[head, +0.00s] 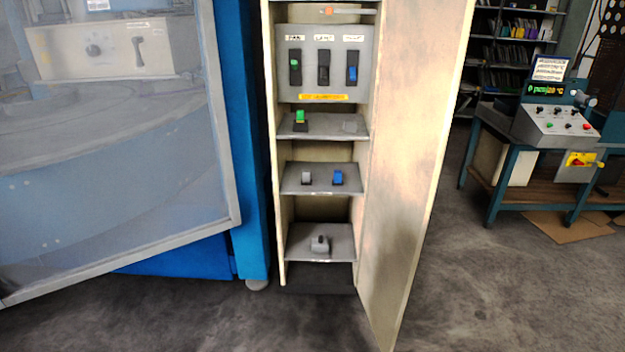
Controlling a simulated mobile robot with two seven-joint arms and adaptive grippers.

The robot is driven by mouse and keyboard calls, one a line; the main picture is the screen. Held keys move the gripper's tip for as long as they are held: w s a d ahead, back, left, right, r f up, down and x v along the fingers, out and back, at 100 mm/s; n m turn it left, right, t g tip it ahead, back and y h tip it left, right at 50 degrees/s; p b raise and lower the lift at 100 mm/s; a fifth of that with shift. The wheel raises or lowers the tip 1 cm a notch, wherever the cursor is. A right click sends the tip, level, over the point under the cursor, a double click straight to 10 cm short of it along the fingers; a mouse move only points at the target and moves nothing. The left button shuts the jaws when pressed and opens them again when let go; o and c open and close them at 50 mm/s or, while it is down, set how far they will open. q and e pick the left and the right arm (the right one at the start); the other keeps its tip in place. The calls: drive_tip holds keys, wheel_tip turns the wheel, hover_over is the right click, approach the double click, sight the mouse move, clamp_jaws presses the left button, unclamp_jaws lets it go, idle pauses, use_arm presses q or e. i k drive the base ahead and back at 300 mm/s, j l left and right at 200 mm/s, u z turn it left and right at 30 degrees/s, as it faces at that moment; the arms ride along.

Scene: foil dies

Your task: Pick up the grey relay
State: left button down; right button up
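A small grey relay (306,178) sits on the left part of the middle shelf (322,188) in the open cabinet. A blue relay (337,177) stands to its right, apart from it. Above, a grey panel (308,88) has three labelled dark slots; green shows in the left slot (294,66) and blue in the right slot (352,72), while the middle slot (323,68) looks all dark. Neither of my grippers is in view.
The upper shelf (325,131) bears a green-and-dark piece (300,119) and a flat grey piece (349,126). A grey-and-dark object (319,244) sits on the bottom shelf. The cabinet door (418,140) stands open at right. A blue machine (238,130) is close on the left. Floor in front is clear.

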sight(306, 181)
drive_tip(key=i+j+z, duration=0.15)
drive_tip(key=i+z, duration=0.15)
drive_tip(key=i, duration=0.15)
drive_tip(key=i+j+z, duration=0.3)
drive_tip(key=i+l, duration=0.05)
drive_tip(key=i, duration=0.05)
